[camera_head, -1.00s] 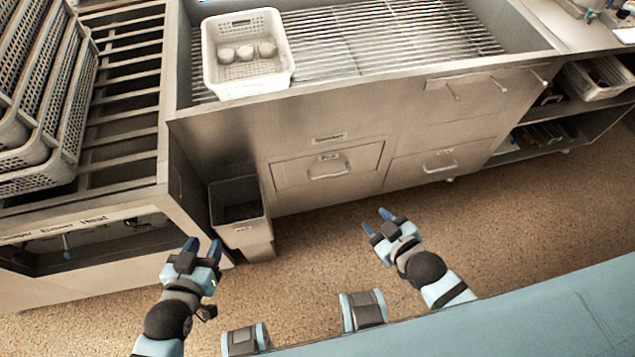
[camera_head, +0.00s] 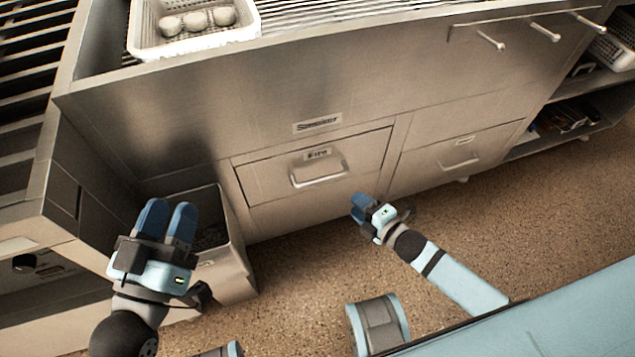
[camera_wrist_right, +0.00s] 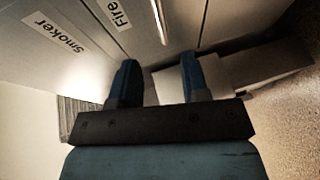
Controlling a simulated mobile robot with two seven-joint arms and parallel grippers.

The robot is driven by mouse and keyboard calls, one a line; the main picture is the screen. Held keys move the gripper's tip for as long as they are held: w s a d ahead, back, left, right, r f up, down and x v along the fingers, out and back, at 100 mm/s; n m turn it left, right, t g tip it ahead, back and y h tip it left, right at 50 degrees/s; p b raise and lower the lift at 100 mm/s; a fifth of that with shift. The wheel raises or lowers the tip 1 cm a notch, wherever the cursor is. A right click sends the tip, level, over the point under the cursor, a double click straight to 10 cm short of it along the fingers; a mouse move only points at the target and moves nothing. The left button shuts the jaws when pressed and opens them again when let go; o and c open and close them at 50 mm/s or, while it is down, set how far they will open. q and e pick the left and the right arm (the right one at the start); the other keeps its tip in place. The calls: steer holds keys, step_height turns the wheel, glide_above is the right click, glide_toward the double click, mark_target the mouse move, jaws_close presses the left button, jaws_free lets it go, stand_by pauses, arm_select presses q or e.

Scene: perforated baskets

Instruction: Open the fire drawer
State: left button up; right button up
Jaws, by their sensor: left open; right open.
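The fire drawer (camera_head: 270,184) is a steel front labelled "Fire" with a bar handle (camera_head: 319,176), and it is shut flush in the cabinet. In the right wrist view the "Fire" label (camera_wrist_right: 117,14) and part of the handle (camera_wrist_right: 158,20) show near the top, beyond the fingers. My right gripper (camera_head: 361,204) is open and empty, to the right of the handle and lower in the picture, apart from it. It also shows in the right wrist view (camera_wrist_right: 160,85). My left gripper (camera_head: 167,218) is open and empty, left of the drawer in front of a bin.
A second drawer (camera_head: 430,165) with a handle is to the right. A "Smoker" label (camera_head: 318,123) is above. A white basket (camera_head: 200,42) with round items sits on the grill. Open floor lies in front.

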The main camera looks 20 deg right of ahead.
mark_target(324, 177)
steer(key=b+x, duration=0.4)
steer(key=x, duration=0.9)
steer(key=shift+w+a, duration=0.15)
steer(key=shift+w, duration=0.1)
arm_select(q)
step_height(324, 177, down, 7)
steer(key=g, duration=0.2)
steer(key=shift+d+r+m+g, duration=0.15)
steer(key=shift+d+m+g, duration=0.15)
steer(key=shift+m+g, duration=0.1)
arm_select(e)
jaws_close()
